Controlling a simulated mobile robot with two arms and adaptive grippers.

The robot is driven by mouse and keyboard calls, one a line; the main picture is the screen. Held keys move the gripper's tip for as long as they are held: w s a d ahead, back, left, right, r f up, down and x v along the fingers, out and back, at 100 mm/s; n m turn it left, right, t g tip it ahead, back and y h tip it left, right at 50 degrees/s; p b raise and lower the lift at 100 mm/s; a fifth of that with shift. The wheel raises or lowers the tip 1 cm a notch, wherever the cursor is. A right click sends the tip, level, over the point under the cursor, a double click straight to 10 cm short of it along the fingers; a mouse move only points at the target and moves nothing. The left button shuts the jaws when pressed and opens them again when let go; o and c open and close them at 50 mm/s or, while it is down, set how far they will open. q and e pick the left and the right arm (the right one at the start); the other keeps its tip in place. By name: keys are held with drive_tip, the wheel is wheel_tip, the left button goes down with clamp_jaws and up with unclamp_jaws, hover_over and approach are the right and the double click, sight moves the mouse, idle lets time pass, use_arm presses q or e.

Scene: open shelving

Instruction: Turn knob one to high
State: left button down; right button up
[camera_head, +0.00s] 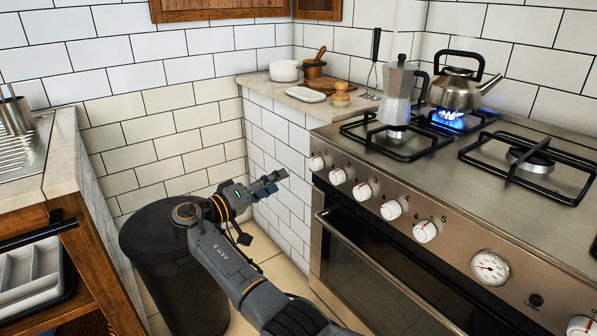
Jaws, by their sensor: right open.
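Knob one (317,163) is the leftmost white knob on the stove's front panel. It has a small red mark. A row of similar white knobs runs to its right, including the second knob (337,176) and the third knob (362,191). My right gripper (277,182) is open and empty, in front of the white tiled wall to the left of knob one, apart from it. Its fingers point right, towards the panel. My left gripper is not in view.
The stove (450,165) has a moka pot (397,90) and a steel kettle (456,92) over a lit blue flame (450,119). The oven handle (375,265) juts out below the knobs. A dark bin (165,250) stands left of my arm. An open drawer (35,275) is at far left.

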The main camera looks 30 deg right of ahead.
sight(312, 166)
drive_tip(key=d, duration=0.3)
drive_tip(key=w+d, duration=0.1)
drive_tip(key=d, duration=0.3)
drive_tip(key=w+d+b, duration=0.1)
drive_tip(key=d, duration=0.3)
drive_tip(key=shift+d+f, duration=0.1)
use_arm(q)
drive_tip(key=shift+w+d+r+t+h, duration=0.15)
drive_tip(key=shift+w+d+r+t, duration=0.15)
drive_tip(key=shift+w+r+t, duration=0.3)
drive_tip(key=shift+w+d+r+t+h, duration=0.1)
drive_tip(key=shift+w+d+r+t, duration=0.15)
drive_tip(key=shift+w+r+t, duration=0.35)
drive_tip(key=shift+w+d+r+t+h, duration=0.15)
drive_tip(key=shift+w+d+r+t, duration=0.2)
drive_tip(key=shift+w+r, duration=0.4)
use_arm(e)
drive_tip(key=shift+w+d, duration=0.2)
drive_tip(key=shift+d, duration=0.4)
drive_tip(key=c, duration=1.2)
